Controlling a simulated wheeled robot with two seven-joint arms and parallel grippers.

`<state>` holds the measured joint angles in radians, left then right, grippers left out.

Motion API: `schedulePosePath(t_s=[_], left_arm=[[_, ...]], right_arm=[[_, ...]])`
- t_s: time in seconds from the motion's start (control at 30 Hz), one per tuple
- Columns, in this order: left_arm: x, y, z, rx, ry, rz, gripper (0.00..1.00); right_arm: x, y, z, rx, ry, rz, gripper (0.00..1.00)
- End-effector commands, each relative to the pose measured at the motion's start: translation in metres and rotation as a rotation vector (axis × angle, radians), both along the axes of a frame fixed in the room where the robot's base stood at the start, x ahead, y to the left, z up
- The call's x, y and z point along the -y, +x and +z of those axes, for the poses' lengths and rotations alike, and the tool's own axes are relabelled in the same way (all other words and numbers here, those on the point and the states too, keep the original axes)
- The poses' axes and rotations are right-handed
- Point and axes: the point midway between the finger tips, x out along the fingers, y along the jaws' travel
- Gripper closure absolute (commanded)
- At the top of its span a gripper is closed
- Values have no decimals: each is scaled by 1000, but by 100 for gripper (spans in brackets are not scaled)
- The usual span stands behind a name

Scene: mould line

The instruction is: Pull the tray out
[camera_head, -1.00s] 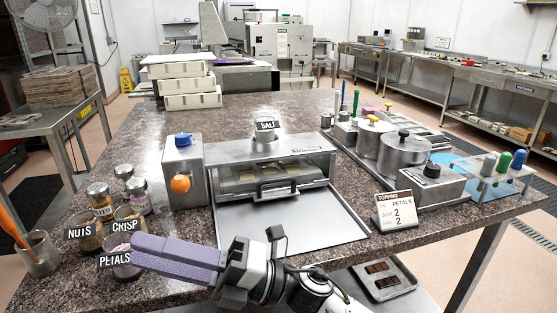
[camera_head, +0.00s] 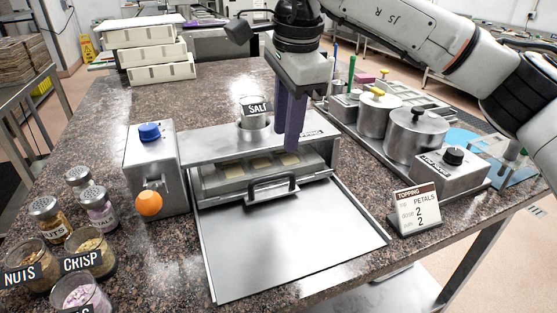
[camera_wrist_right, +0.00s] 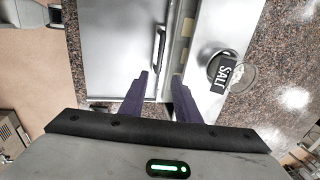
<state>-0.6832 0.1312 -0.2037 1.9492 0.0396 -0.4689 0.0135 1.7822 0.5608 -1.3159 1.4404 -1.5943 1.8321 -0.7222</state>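The tray (camera_head: 205,187) sits in the opening of the metal machine (camera_head: 214,148), with several pale pieces lying in it. Its dark bar handle (camera_head: 272,188) faces the front, above a flat metal plate (camera_head: 290,240). My right gripper (camera_head: 288,147) points down over the machine's front, close above the tray and handle. In the right wrist view the purple fingers (camera_wrist_right: 157,88) are apart with nothing between them, and the handle (camera_wrist_right: 159,45) lies beyond the tips, untouched. My left gripper is in neither current view.
A box with a blue knob and orange ball (camera_head: 149,204) stands left of the machine. Jars (camera_head: 90,248) are at the front left. A topping sign (camera_head: 416,210) and steel pots (camera_head: 414,135) stand right. The plate is clear.

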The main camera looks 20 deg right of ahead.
Motion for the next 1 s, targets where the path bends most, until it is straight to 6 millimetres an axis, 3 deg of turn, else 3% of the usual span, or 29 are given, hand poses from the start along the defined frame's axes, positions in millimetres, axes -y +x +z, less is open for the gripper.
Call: schedulePosePath(t_s=[0.3, 0.5, 0.9, 1.0], left_arm=[[0, -3, 0, -6, 1, 0, 69], [-1, -3, 1, -4, 0, 1, 69], [-2, -2, 0, -4, 1, 4, 69], [-2, -2, 0, -4, 1, 4, 69]], right_arm=[[-1, 10, -57, -5, 4, 2, 71], [-2, 16, -84, -4, 5, 1, 71], [-2, 18, -94, -2, 6, 2, 71], [-2, 18, -94, -2, 6, 2, 84]])
